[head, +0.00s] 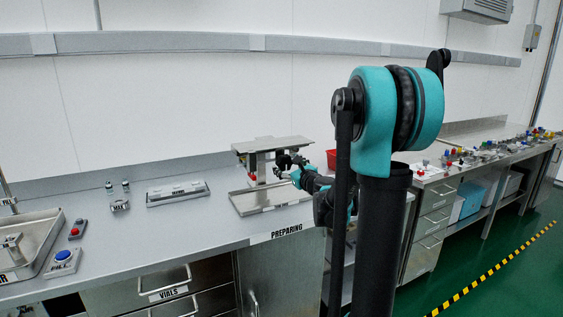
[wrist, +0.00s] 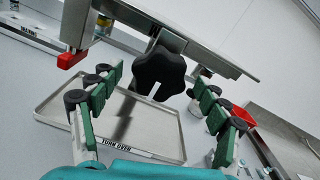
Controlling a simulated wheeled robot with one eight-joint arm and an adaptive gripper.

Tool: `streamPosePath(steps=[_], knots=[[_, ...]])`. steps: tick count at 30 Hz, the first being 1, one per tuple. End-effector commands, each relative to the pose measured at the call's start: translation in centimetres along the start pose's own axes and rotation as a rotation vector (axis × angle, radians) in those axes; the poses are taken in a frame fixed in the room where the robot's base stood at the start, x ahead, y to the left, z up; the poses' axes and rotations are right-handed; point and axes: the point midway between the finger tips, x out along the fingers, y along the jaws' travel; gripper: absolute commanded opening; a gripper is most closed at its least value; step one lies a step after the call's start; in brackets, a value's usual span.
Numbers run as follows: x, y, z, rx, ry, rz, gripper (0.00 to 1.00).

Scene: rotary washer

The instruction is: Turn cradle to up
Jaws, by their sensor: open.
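The cradle (head: 272,144) is a flat grey metal plate on a stand at the back of the bench. In the wrist view its plate (wrist: 205,45) crosses the top, tilted in the picture, with a red piece (wrist: 72,59) at its left end. A black lobed knob (wrist: 160,72) sits under the plate. My gripper (wrist: 157,82) is open, with green-padded fingers on either side of the knob and visible gaps to it. In the head view my gripper (head: 287,162) is small beside the stand, and the knob is hard to make out there.
A shallow metal tray (wrist: 60,118) labelled TURN OVER lies below; it also shows in the head view (head: 240,207). A red container (wrist: 242,117) stands to the right. A blue button (head: 63,256) and a sink are at left.

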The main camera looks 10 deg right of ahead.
Motion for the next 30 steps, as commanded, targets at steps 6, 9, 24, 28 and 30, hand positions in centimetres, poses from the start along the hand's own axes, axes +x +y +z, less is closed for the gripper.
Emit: streamPosePath(steps=[6,9,24,28,30], knots=[[3.6,0.0,0.0,0.000,0.000,0.001,0.76],[4.6,0.0,0.0,-0.001,0.000,0.001,0.76],[5.4,0.0,0.0,-0.001,0.000,0.000,0.67],[5.4,0.0,0.0,-0.001,0.000,0.000,0.51],[5.4,0.0,0.0,-0.001,0.000,0.000,0.42]])
